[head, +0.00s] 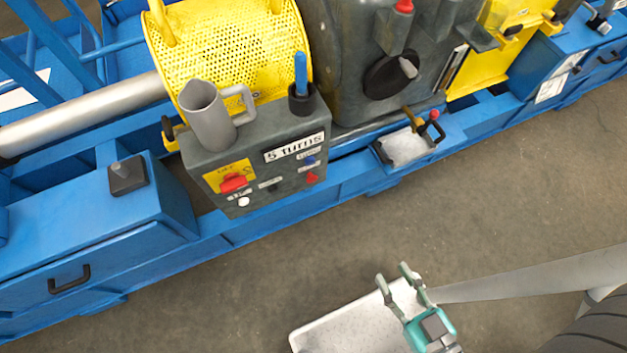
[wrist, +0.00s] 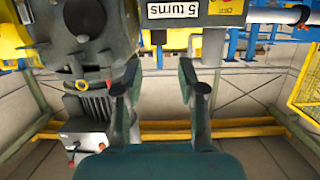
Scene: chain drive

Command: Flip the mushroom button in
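The red mushroom button (head: 233,182) sits on a yellow plate (head: 214,180) on the front of the grey control box (head: 205,158). In the wrist view part of the control box with its "5 turns" label (wrist: 173,10) and the yellow plate (wrist: 228,7) shows at the top edge; I cannot make out the button there. My gripper (head: 392,272) is low and to the right of the box in the head view, well apart from it. Its two fingers stand apart with nothing between them, as the wrist view (wrist: 160,75) also shows.
A grey mug (head: 207,115) and a dark cup with a blue stick (head: 301,92) stand on the box. A yellow perforated guard (head: 228,50) is behind. A pale tray (head: 345,328) lies below my gripper. Bare floor (head: 300,250) lies between gripper and machine.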

